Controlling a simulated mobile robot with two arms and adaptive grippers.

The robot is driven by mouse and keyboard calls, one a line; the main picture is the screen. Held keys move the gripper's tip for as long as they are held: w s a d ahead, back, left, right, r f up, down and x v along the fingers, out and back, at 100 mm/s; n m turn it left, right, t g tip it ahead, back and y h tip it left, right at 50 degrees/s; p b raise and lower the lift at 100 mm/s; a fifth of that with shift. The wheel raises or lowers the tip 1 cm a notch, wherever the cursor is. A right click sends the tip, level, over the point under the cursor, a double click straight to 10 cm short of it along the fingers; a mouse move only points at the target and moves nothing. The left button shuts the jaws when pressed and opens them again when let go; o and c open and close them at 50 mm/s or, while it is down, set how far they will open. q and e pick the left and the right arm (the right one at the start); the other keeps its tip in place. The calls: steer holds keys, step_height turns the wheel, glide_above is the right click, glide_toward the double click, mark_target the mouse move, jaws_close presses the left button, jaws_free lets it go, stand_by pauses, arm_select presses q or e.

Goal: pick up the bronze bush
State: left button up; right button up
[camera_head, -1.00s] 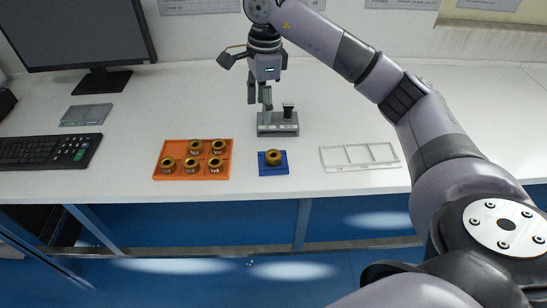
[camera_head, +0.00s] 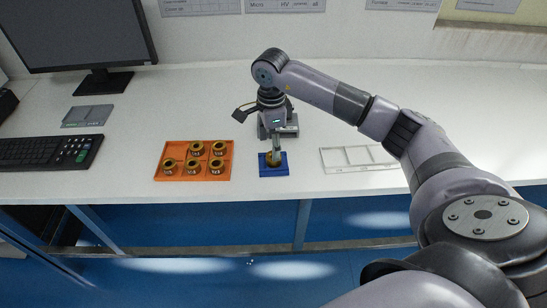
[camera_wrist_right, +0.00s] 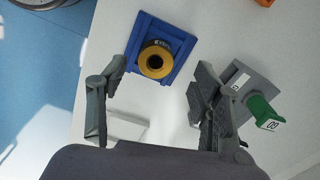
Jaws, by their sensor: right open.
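A bronze bush (camera_wrist_right: 156,60) stands upright on a small square blue tray (camera_wrist_right: 142,32) in the right wrist view. The same blue tray (camera_head: 274,172) is near the table's front edge in the head view, its bush mostly hidden behind my gripper. My right gripper (camera_wrist_right: 159,72) is open, its fingers spread to either side of the bush and not visibly touching it. In the head view my right gripper (camera_head: 275,152) points down just over the blue tray. My left gripper is in neither view.
An orange tray (camera_head: 155,175) with several bronze bushes lies left of the blue tray. A white compartment tray (camera_head: 342,170) is to the right. A grey tester (camera_head: 290,131) stands close behind the gripper. A keyboard (camera_head: 48,150) is far left.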

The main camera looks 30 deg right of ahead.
steer(key=f, duration=0.4)
steer(key=shift+s+d+f+p, duration=0.1)
steer(key=shift+s+p, duration=0.15)
steer(key=shift+p, duration=0.05)
steer(key=shift+c, duration=0.3)
jaws_close()
